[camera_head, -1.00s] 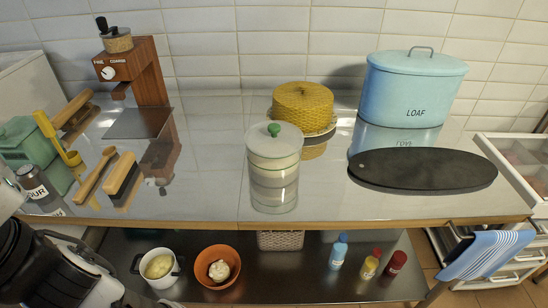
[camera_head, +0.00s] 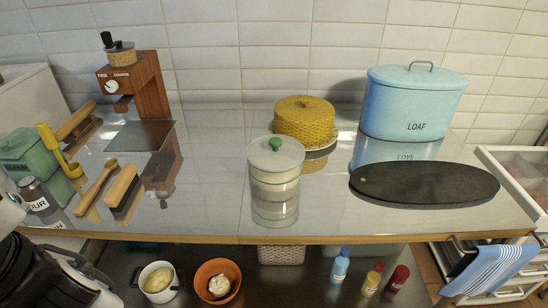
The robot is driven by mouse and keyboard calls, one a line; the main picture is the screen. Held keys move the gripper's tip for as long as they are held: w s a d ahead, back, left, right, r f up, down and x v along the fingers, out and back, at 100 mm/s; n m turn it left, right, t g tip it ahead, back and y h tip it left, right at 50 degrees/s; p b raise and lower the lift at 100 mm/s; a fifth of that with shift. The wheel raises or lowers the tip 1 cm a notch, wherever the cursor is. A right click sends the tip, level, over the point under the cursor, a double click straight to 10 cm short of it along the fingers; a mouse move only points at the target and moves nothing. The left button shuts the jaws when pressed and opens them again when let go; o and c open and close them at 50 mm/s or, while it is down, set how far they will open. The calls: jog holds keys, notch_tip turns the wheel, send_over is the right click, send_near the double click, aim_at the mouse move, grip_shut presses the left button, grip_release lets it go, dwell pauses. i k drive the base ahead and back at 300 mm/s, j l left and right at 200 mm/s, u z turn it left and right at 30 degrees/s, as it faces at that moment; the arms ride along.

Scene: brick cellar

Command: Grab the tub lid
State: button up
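A round pale tub (camera_head: 274,186) stands upright on the glossy worktop, near the middle. Its flat whitish lid (camera_head: 262,155) with a green knob (camera_head: 275,144) sits on top of it. The tub's reflection shows in the worktop below it. My gripper is not in view. Dark and grey parts that look like my arm show at the lower left edge, well apart from the tub.
A yellow woven cake-like dome (camera_head: 304,118) stands close behind the tub. A blue LOAF bin (camera_head: 412,105) and dark oval board (camera_head: 424,182) are right. Brushes (camera_head: 123,186) and a wooden grinder (camera_head: 146,90) are left. Worktop beside the tub is clear.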

aim_at(275, 153)
jog(key=i+l+z, duration=0.15)
jog(key=l, duration=0.2)
jog(key=i+l+z, duration=0.15)
jog(key=l, duration=0.25)
jog(key=i+l+z, duration=0.15)
jog(key=i+l, duration=0.05)
jog(key=l, duration=0.1)
